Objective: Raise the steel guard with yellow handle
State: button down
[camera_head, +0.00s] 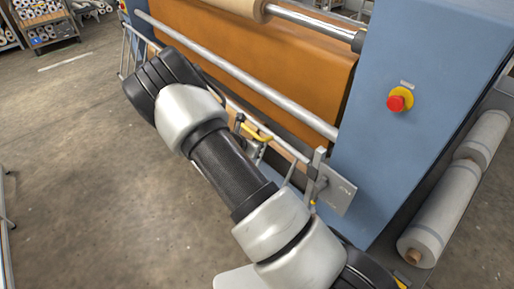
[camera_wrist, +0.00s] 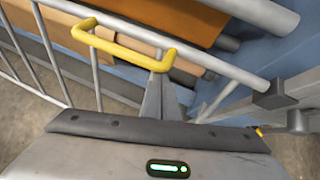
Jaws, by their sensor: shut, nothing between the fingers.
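The steel guard (camera_wrist: 225,69) is a frame of grey tubes along the front of the blue press. Its yellow handle (camera_wrist: 125,47) is a bent bar on the top tube. In the head view, part of the handle (camera_head: 257,134) shows beside my arm, and much of the guard (camera_head: 288,149) is hidden behind that arm. My gripper (camera_wrist: 160,76) is shut and empty. In the wrist view its fingertips appear close to the right end of the handle; I cannot tell whether they touch it.
An orange sheet (camera_head: 250,55) and a long steel roller (camera_head: 235,75) lie behind the guard. A red emergency button (camera_head: 396,102) sits on the blue housing (camera_head: 400,45). Wrapped rolls (camera_head: 440,215) lie at the right. The floor (camera_head: 70,150) at the left is mostly clear.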

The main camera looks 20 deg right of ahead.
jog(key=shift+w+d+r, duration=0.25)
jog(key=shift+r, duration=0.2)
notch_tip(320, 180, down, 4)
jog(key=s+a+b, duration=0.2)
jog(key=b, duration=0.1)
jog(key=v, duration=0.9)
jog(key=s+d+r+m+g+y+p, duration=0.1)
jog(key=s+d+r+m, duration=0.15)
jog(key=r+m, duration=0.35)
jog(key=s+d+r+m+g+p, duration=0.1)
jog(key=s+r+m, duration=0.25)
jog(key=r, duration=0.45)
jog(key=s+d+r+m+g+y, duration=0.1)
jog(key=s+r+m, duration=0.3)
jog(key=r, duration=0.2)
jog(key=s+a+r+m+t+y+p, duration=0.1)
jog(key=s+a+r+m+y, duration=0.1)
jog(key=s+r+m, duration=0.4)
jog(key=s+a+r+m+t+y+p, duration=0.1)
jog(key=s+a+r+m+y, duration=0.2)
jog(key=s, duration=1)
notch_tip(320, 180, up, 5)
jog(key=m, duration=0.3)
jog(key=shift+a+y, duration=0.3)
